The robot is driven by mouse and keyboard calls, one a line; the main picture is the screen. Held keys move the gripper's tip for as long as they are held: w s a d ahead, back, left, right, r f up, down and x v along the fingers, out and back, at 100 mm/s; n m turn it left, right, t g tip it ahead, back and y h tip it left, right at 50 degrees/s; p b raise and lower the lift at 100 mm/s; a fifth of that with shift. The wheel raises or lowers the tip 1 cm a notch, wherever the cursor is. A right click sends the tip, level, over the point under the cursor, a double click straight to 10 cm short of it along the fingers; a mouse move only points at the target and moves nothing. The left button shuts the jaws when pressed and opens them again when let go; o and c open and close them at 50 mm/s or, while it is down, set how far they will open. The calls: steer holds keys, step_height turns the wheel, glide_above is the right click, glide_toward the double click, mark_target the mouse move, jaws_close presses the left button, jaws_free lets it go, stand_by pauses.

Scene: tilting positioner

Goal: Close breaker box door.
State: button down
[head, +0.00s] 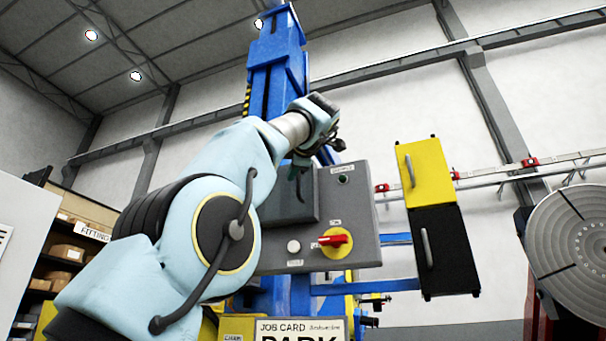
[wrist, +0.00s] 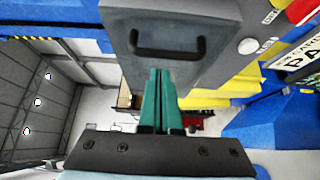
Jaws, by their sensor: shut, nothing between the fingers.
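A grey panel with a dark bar handle, which looks like the breaker box door (head: 291,205), is at the left of the grey control box (head: 352,215). In the wrist view the door (wrist: 215,55) and its black handle (wrist: 167,48) fill the top middle. How far the door stands open I cannot tell. My gripper (head: 299,172) is in front of the door, partly hidden by my arm in the head view. In the wrist view its teal fingers (wrist: 162,75) are together and empty, with their tips near the door edge beside the handle. Contact is unclear.
The control box carries a red switch (head: 333,239) and a white button (head: 293,246). A yellow and black two-door cabinet (head: 433,215) hangs to the right. A blue column (head: 275,65) stands behind. A job card sign (head: 300,330) is below, and a round slotted plate (head: 570,240) is far right.

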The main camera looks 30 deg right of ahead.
steer(key=s+d+p, duration=0.2)
steer(key=s+d, duration=0.2)
steer(key=s, duration=0.3)
steer(key=shift+s+d+r, duration=0.3)
steer(key=shift+s, duration=0.05)
